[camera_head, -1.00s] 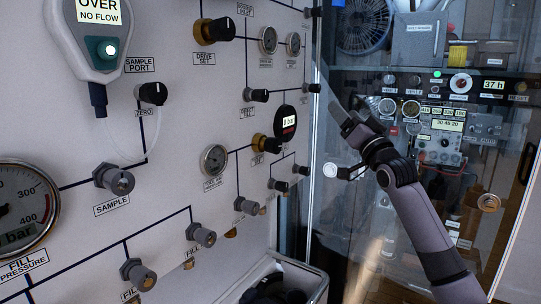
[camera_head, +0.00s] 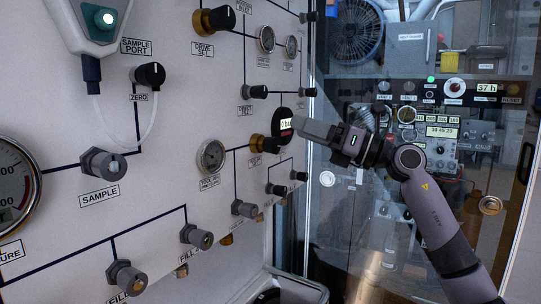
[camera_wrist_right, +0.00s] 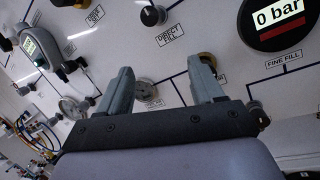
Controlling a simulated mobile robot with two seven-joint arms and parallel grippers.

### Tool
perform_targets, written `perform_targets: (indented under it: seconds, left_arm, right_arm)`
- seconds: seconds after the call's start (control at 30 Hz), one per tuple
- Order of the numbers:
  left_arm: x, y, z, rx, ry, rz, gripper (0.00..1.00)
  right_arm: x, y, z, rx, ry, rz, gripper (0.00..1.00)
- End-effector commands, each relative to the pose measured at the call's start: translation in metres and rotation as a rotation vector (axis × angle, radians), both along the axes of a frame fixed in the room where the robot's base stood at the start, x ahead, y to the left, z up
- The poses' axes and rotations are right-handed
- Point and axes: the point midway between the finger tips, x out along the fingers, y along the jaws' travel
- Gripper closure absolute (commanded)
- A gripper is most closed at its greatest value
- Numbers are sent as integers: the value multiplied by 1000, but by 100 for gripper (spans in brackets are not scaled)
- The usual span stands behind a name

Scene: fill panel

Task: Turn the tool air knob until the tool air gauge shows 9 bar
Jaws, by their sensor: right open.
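My right gripper (camera_head: 303,127) is open and empty, its fingers pointing at the panel beside the round black digital display (camera_head: 285,123). That display reads 0 bar in the right wrist view (camera_wrist_right: 277,18). A black knob with a brass collar (camera_head: 263,144) sits just below and left of the display. In the right wrist view the brass part (camera_wrist_right: 208,60) shows behind the right fingertip. A round dial gauge (camera_head: 211,157) left of it has a label that looks like tool air, but its needle reading is too small to tell. My left gripper is not in view.
Several knobs and fittings stick out of the panel, including a drive set knob (camera_head: 214,20) above and a fitting (camera_head: 244,208) below. A glass door (camera_head: 345,210) stands to the right of the panel. A grey bin (camera_head: 300,285) is below.

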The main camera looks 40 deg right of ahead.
Motion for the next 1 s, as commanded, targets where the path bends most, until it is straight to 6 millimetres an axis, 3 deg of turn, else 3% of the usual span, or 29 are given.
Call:
perform_targets:
  seconds: [0.1,0.3,0.53,1.0]
  left_arm:
    - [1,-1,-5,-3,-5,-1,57]
    - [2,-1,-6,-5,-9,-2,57]
    - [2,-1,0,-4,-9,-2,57]
    - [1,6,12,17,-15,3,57]
  right_arm:
    - [5,-11,-27,-223,54,-112,34]
    - [7,-27,-46,-412,114,-214,34]
    - [18,-27,-46,-435,122,-228,34]
    - [70,-12,-46,-429,121,-226,34]
